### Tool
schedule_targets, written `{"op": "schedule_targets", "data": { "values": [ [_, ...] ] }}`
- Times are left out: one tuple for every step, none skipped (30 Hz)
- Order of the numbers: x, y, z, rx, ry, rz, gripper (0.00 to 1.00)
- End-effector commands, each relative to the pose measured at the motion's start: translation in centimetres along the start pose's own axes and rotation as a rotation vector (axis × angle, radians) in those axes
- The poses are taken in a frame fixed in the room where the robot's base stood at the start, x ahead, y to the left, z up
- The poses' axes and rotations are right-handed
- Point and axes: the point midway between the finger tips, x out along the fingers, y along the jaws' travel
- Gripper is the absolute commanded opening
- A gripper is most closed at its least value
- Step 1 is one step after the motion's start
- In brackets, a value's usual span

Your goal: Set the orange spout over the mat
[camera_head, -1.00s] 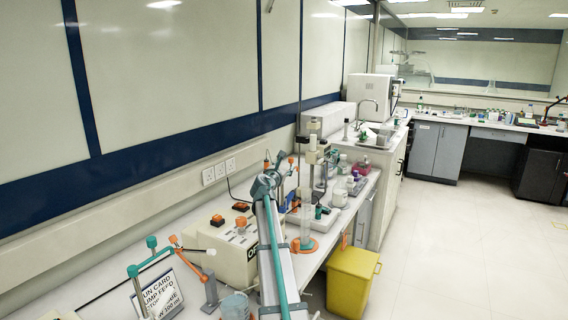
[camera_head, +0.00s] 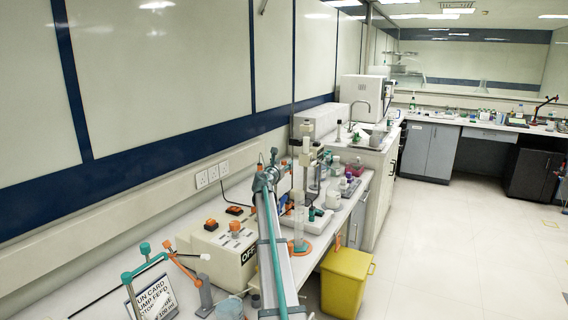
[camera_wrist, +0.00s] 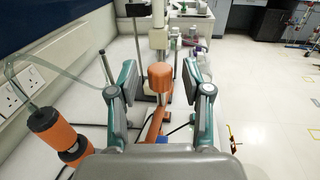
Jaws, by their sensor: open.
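In the wrist view an orange knob (camera_wrist: 160,78) on an orange bar (camera_wrist: 155,125) stands between the fingers of my gripper (camera_wrist: 160,88). It looks like part of an orange spout. The fingers are spread, with a gap on both sides of the knob. In the head view my gripper (camera_head: 268,178) is over the bench, partly covering what is behind it. I cannot make out the mat.
A clear cylinder on an orange base (camera_head: 299,246), a cream box with orange buttons (camera_head: 222,245) and a printed card (camera_head: 152,300) stand on the bench. An orange fitting with a tube (camera_wrist: 45,120) is at the wrist view's left. A yellow bin (camera_head: 347,285) stands on open floor.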

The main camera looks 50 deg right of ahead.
Motion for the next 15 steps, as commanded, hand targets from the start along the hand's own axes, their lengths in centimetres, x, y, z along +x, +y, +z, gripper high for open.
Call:
{"op": "schedule_targets", "data": {
  "values": [
    [0.61,0.03,0.07,0.0,0.0,-0.001,0.49],
    [0.77,0.01,0.06,0.0,0.0,-0.001,0.49],
    [0.91,0.0,0.04,0.0,0.0,0.0,0.49],
    [0.98,-0.01,0.02,0.0,0.0,0.0,0.49],
    [1.01,-0.02,0.01,0.0,0.0,0.0,0.49],
    [1.02,-0.03,0.0,0.0,0.0,0.0,0.49],
    [1.01,-0.03,-0.01,0.001,0.0,0.0,0.49],
    [0.99,-0.04,-0.01,0.001,0.0,0.0,0.49],
    [0.97,-0.04,-0.02,0.001,0.0,0.0,0.49],
    [0.97,-0.04,-0.02,0.001,0.0,0.0,0.49],
    [0.96,-0.03,-0.01,0.001,0.0,0.0,0.49],
    [0.96,-0.03,-0.01,0.001,0.0,0.0,0.46],
    [0.96,-0.03,-0.01,0.001,0.0,0.0,0.41],
    [0.96,-0.03,-0.01,0.001,0.0,0.0,0.36],
    [0.95,-0.02,-0.01,0.001,0.0,0.0,0.29]
  ]
}}
